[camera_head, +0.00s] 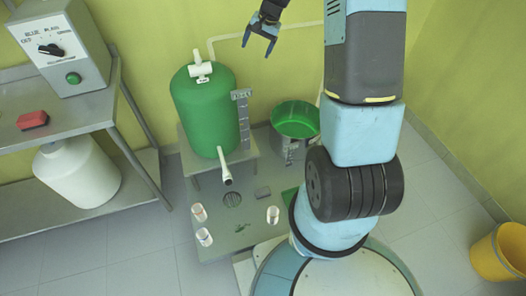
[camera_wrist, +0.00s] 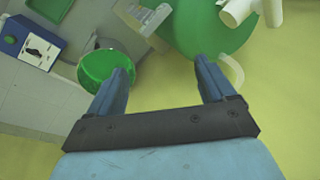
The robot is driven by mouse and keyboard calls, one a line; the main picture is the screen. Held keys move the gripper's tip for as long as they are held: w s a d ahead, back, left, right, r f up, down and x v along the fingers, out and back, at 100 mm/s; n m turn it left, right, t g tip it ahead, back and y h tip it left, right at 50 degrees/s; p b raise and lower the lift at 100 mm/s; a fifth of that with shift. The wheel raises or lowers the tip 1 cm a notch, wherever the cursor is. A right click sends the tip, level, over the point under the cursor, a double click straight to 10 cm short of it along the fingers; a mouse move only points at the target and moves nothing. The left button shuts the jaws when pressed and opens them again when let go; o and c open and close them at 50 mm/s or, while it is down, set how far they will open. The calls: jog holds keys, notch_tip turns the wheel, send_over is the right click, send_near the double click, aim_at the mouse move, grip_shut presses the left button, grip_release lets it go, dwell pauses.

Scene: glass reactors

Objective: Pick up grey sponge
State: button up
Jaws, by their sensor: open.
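A small grey block that looks like the grey sponge (camera_head: 262,193) lies flat on the low grey table (camera_head: 215,247) in the head view, among clear beakers. My gripper (camera_head: 258,48) is high up near the yellow wall, above and behind the green tank, far from the sponge. Its two blue fingers are apart with nothing between them. In the wrist view my gripper (camera_wrist: 164,66) is also open and empty. I cannot make out the sponge in the wrist view.
Beakers (camera_head: 199,212) stand near the sponge. A red block (camera_head: 32,120) lies on the left bench. A yellow bucket (camera_head: 497,254) is at right.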

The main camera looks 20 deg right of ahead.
jog(key=w+d+f+m, duration=0.2)
jog(key=f, duration=0.8)
jog(key=w+d+f+m, duration=0.1)
jog(key=w+f, duration=0.2)
jog(key=f, duration=0.8)
jog(key=m+g+y, duration=0.1)
jog(key=m+g, duration=0.1)
jog(key=m, duration=0.6)
send_near(263, 191)
jog(key=x, duration=0.4)
jog(key=shift+w+d+f, duration=0.3)
jog(key=shift+d+f, duration=0.05)
jog(key=shift+f, duration=0.05)
jog(key=shift+a+x, duration=0.2)
jog(key=shift+x, duration=1.25)
jog(key=shift+a+x, duration=0.2)
jog(key=shift+x, duration=1.3)
jog(key=shift+s+r, duration=0.1)
jog(key=shift+s, duration=0.1)
jog(key=c, duration=1.1)
